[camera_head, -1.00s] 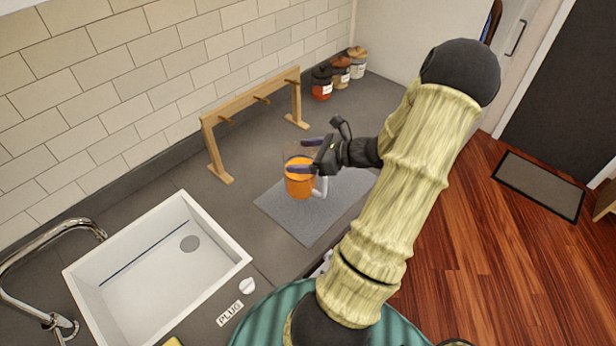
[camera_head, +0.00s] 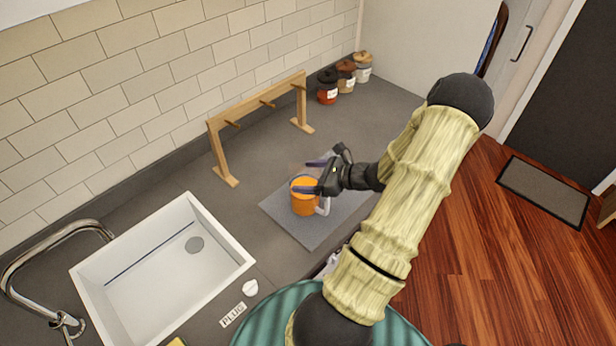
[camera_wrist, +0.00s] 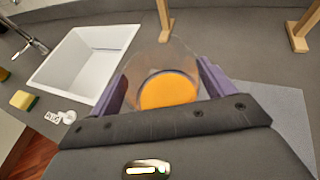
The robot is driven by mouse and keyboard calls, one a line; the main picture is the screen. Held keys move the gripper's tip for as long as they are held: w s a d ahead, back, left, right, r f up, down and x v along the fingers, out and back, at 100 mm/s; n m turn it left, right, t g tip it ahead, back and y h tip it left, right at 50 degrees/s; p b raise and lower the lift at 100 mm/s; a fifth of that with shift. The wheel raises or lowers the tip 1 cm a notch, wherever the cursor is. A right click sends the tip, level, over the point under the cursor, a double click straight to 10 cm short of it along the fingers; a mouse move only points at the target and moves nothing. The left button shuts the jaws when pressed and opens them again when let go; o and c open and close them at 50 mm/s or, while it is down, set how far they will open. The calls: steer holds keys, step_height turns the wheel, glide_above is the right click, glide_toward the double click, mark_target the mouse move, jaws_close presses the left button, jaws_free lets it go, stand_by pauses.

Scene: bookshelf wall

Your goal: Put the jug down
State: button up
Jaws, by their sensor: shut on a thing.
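The jug (camera_head: 304,203) is clear with orange liquid inside and a pale handle on its right. It is upright over the grey mat (camera_head: 316,237) on the counter. I cannot tell whether its base touches the mat. My gripper (camera_head: 311,176) has its purple fingers on either side of the jug's upper part and is shut on it. In the wrist view the jug (camera_wrist: 168,92) sits between the two fingers, with the round orange liquid surface seen from above. The jug's base is hidden there.
A wooden rack (camera_head: 262,104) with pegs stands behind the jug, near the tiled wall. A white sink (camera_head: 150,290) is to the left. Several lidded jars (camera_head: 346,78) stand at the far corner. The counter between rack and jars is clear.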

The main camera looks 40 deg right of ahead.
steer(key=shift+f, duration=0.4)
steer(key=shift+w, duration=0.1)
steer(key=shift+f, duration=0.15)
steer(key=o, duration=2)
steer(key=shift+c, duration=0.2)
steer(key=b+v, duration=0.3)
steer(key=v, duration=0.9)
